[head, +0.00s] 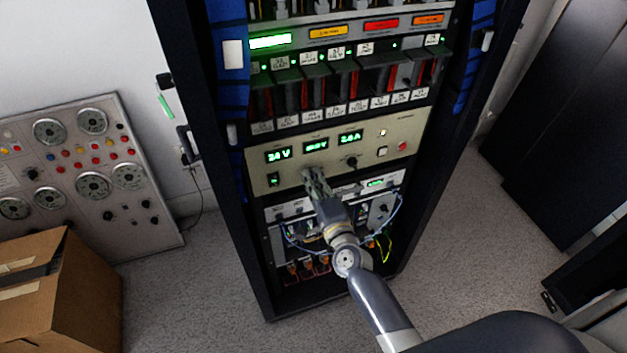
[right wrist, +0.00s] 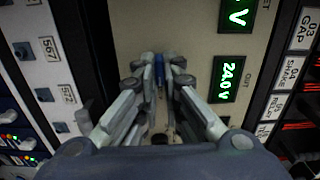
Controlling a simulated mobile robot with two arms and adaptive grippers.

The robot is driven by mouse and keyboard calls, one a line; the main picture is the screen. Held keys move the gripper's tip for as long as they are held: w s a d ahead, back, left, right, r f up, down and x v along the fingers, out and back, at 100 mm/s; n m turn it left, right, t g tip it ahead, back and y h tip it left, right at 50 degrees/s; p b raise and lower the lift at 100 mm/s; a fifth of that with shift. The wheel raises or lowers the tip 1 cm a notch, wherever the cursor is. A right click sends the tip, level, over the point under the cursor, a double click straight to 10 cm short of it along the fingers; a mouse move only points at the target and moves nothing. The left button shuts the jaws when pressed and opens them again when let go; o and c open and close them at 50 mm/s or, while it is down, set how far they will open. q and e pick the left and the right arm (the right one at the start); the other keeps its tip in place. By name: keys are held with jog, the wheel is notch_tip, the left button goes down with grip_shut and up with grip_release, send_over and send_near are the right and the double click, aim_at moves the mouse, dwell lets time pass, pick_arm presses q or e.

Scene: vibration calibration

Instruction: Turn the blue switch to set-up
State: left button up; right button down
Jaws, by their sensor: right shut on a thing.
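The blue switch (right wrist: 160,76) shows as a narrow blue piece between my right fingertips in the right wrist view. It sits on the beige panel (head: 262,186), below the green-lit displays. My right gripper (head: 311,174) reaches up to this panel in the head view, and its fingers also show in the right wrist view (right wrist: 161,70). They are shut on the switch and cover most of it. In the head view the switch is hidden by the fingers. I cannot read any set-up marking. My left gripper is not in view.
A black knob (head: 351,162) and a red button (head: 402,146) sit to the right on the panel. Below are loose blue and yellow cables (head: 385,245). A cardboard box (head: 85,290) and a gauge panel (head: 70,165) stand at left.

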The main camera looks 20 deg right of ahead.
jog(key=shift+f+m, duration=0.1)
jog(key=shift+m, duration=0.2)
jog(key=c, duration=1.7)
grip_release()
jog(key=s, duration=1.2)
jog(key=shift+d, duration=0.2)
jog(key=s+f+n+g, duration=0.3)
jog(key=s+f+n, duration=0.1)
jog(key=f, duration=0.6)
jog(key=s+a+f+n+g+y, duration=0.1)
jog(key=s+f+n+g, duration=0.15)
jog(key=f, duration=0.75)
jog(key=s+f+n+g, duration=0.3)
jog(key=s+f+n, duration=0.15)
jog(key=f, duration=0.65)
jog(key=s+d+f+n+g, duration=0.2)
jog(key=s+f, duration=0.4)
jog(key=s, duration=0.3)
jog(key=s+d+f+n+g+h, duration=0.1)
jog(key=s+d+f+n+g, duration=0.1)
jog(key=s, duration=0.8)
jog(key=s+d+f+n+g, duration=0.2)
jog(key=s+f+n+g, duration=0.2)
jog(key=s+f, duration=0.5)
jog(key=shift+s+d+f+n+g+h, duration=0.2)
jog(key=shift+f+n+g+h, duration=0.1)
jog(key=shift+n, duration=0.4)
